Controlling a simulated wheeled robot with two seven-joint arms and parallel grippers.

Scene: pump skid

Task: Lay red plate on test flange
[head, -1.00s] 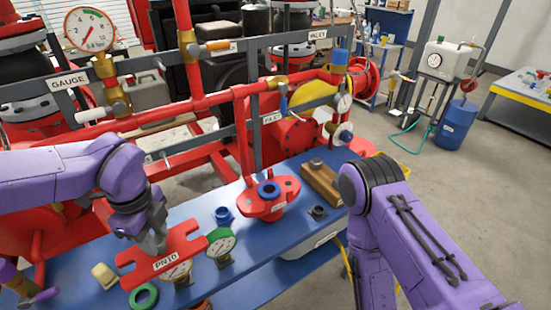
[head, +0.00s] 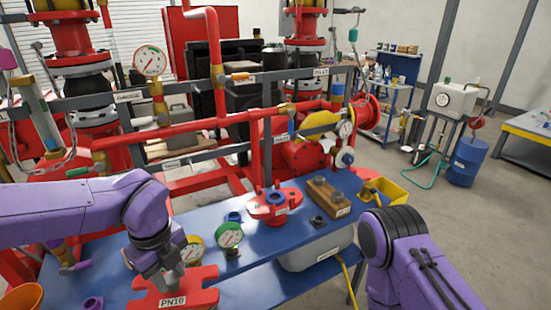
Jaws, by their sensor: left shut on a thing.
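The red plate (head: 192,298), labelled PN10 and notched at its edges, is at the bottom of the head view. My left gripper (head: 171,281) is shut on it from above. The plate's lower edge is cut off by the frame, and its height above the bench is hard to tell. The test flange, apparently the red flanged body (head: 260,210) with a blue ring (head: 275,197) on top, sits on the blue bench, up and right of the plate and apart from it. My right arm shows at the lower right, but its gripper is out of view.
A green-rimmed gauge (head: 229,235) and a yellow-rimmed gauge (head: 191,250) stand between plate and flange. A blue fitting (head: 234,217) and a dark nut (head: 318,221) are near the flange. A wooden block (head: 328,198) and yellow bin (head: 390,194) lie right. Red pipes run behind.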

